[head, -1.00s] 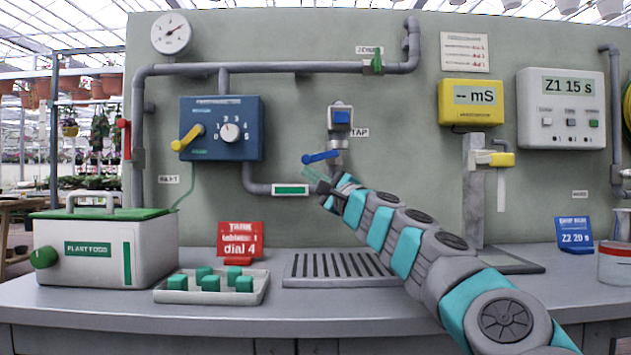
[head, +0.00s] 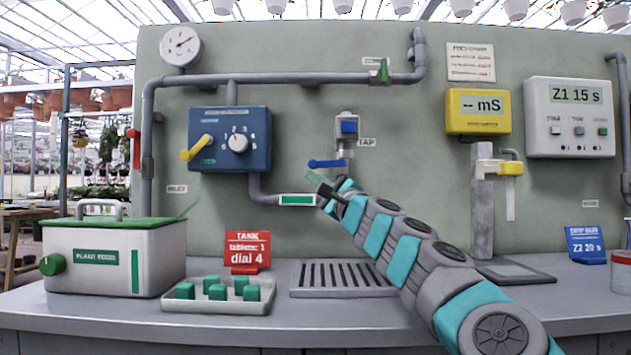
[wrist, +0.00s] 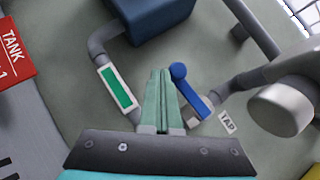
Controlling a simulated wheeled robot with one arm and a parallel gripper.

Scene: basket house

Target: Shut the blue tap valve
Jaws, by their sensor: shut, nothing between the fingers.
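A pipe with a green-and-white label (head: 297,200) runs close left of my gripper. A blue dial box (head: 230,139) with a yellow lever is above left. A drain grate (head: 343,279), a tray of green cubes (head: 219,300) and a red sign (head: 247,250) are below.

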